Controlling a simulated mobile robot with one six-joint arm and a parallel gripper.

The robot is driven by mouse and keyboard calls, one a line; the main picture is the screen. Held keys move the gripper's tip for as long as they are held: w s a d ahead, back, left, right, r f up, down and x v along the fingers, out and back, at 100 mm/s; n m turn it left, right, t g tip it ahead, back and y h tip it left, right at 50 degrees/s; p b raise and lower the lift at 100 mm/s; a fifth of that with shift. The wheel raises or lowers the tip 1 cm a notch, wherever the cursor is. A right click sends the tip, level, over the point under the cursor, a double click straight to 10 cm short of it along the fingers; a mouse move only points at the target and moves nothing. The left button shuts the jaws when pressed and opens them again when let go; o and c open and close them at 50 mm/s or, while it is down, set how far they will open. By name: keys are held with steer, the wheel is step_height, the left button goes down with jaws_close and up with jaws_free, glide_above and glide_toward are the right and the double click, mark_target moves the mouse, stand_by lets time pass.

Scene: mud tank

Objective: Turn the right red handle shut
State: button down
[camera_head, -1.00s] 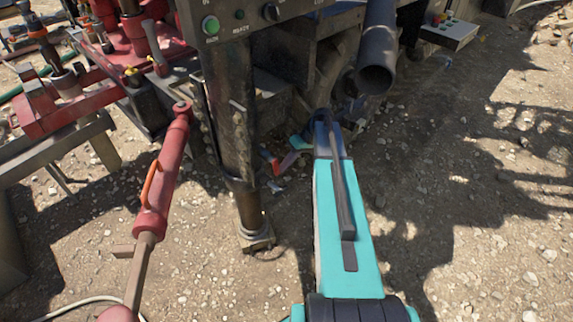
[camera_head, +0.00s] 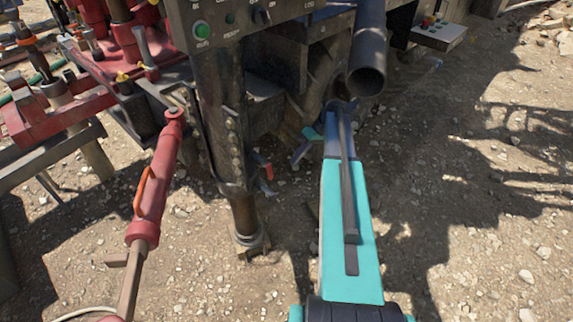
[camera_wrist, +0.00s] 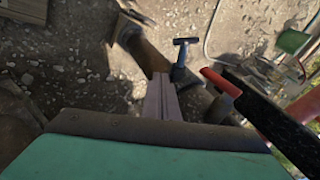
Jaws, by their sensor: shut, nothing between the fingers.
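A small red handle (camera_head: 268,172) shows low on the right side of the dark post in the head view. In the wrist view a red handle (camera_wrist: 220,82) lies right of the fingers, beside a long black bar. My gripper (camera_head: 302,150) is to the right of the handle in the head view, with a gap between them. In the wrist view my gripper (camera_wrist: 162,98) is shut and empty, its fingertips apart from the red handle. The handle's mount is partly hidden.
A dark post (camera_head: 225,140) stands left of my arm. A wide dark pipe (camera_head: 368,65) hangs above my gripper. A red cylinder (camera_head: 155,185) leans at the left. A dark T-shaped part (camera_wrist: 185,55) stands ahead of the fingers. Open gravel lies to the right.

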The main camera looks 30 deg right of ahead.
steer(key=shift+s+d+r, duration=0.1)
steer(key=shift+d+r, duration=0.1)
steer(key=shift+d, duration=1.05)
steer(key=shift+d+r, duration=0.15)
steer(key=shift+d, duration=1.05)
